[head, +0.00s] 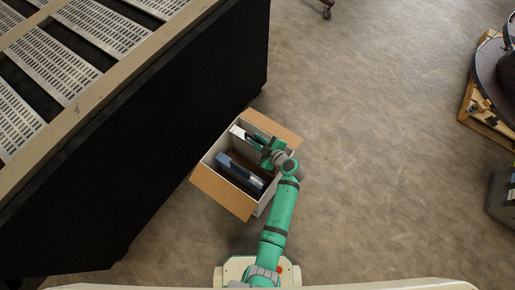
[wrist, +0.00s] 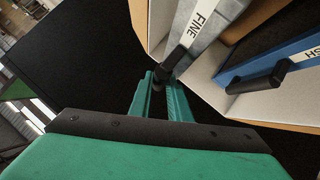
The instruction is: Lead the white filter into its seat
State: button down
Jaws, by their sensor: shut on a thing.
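The white filter (head: 238,132), its pale edge marked "FINE" in the wrist view (wrist: 203,22), stands in an open cardboard box (head: 222,192). My gripper (head: 267,152) reaches down over the far right part of the box. In the wrist view my gripper (wrist: 163,82) has its green fingers shut on the white filter's black handle. My gripper and arm hide part of the filter in the head view. A blue filter (head: 240,172) with its own black handle stands beside it in the same box; it also shows in the wrist view (wrist: 300,52). No seat can be made out.
A large dark cabinet (head: 170,140) with slatted panels on top stands close to the box's left side. The box flaps (head: 272,128) are folded outward. A pallet with a dark reel (head: 492,75) is at the far right. The floor right of the box is clear.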

notch_tip(320, 180, down, 9)
jog(key=shift+r, duration=0.15)
dwell(0.4)
jog(key=shift+w, duration=0.1)
jog(key=c, duration=1.7)
grip_release()
jog(key=shift+o, duration=0.2)
jog(key=shift+f, duration=0.25)
jog(key=v, duration=1.1)
jog(key=shift+s+a, duration=0.25)
jog(key=shift+a, duration=0.1)
